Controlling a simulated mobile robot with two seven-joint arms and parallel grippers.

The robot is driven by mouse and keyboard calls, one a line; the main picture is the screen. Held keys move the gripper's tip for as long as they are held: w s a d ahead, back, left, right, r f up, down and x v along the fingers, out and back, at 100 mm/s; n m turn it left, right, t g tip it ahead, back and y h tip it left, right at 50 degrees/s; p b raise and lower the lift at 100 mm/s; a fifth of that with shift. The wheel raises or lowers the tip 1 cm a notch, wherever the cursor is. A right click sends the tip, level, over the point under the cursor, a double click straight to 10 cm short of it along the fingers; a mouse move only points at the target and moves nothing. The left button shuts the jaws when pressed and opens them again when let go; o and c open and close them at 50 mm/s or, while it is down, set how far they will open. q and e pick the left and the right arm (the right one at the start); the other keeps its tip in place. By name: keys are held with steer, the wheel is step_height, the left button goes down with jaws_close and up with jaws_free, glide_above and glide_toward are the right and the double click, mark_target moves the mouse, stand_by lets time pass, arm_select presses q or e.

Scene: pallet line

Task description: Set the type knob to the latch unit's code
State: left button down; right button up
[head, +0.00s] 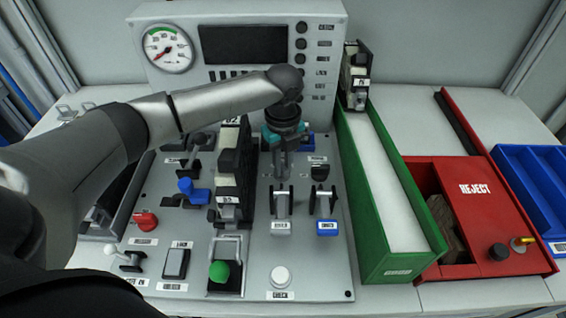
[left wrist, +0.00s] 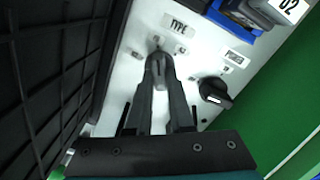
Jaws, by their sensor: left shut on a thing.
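My left gripper (head: 281,172) points down at the panel, to the right of a tall black unit. In the left wrist view its two fingers (left wrist: 160,88) are shut on the dark type knob (left wrist: 157,68), below the "TYPE" label (left wrist: 178,26). Small position marks ring the knob; I cannot read them or tell its setting for sure. The tall black unit (head: 231,160) stands in the panel with pale labels; the lower one seems to end in 5, but is too small to be sure. Its dark ribbed side (left wrist: 50,70) fills the left of the wrist view. My right gripper is not in view.
A black power knob (left wrist: 213,92) sits right of the type knob. A gauge console (head: 240,45) stands behind. Right are a green-walled chute (head: 385,245) with another black unit (head: 356,75) at its far end, a red reject box (head: 475,215) and a blue bin (head: 535,180).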

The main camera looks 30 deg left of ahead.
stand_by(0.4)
arm_select(q)
steer(key=shift+r+n+p, duration=0.1)
steer(key=shift+n+p, duration=0.2)
steer(key=shift+p, duration=0.4)
steer(key=n+p, duration=0.6)
steer(key=p, duration=0.2)
steer(key=shift+r+p, duration=0.1)
steer(key=shift+p, duration=0.3)
steer(key=n+p, duration=0.2)
steer(key=shift+w+n, duration=0.15)
steer(key=shift+n, duration=0.15)
steer(key=shift+w+n+p, duration=0.1)
steer(key=shift+n+p, duration=0.8)
steer(key=shift+n, duration=0.3)
steer(key=shift+f+n, duration=0.2)
steer(key=shift+n, duration=0.1)
steer(key=c, duration=0.8)
jaws_free()
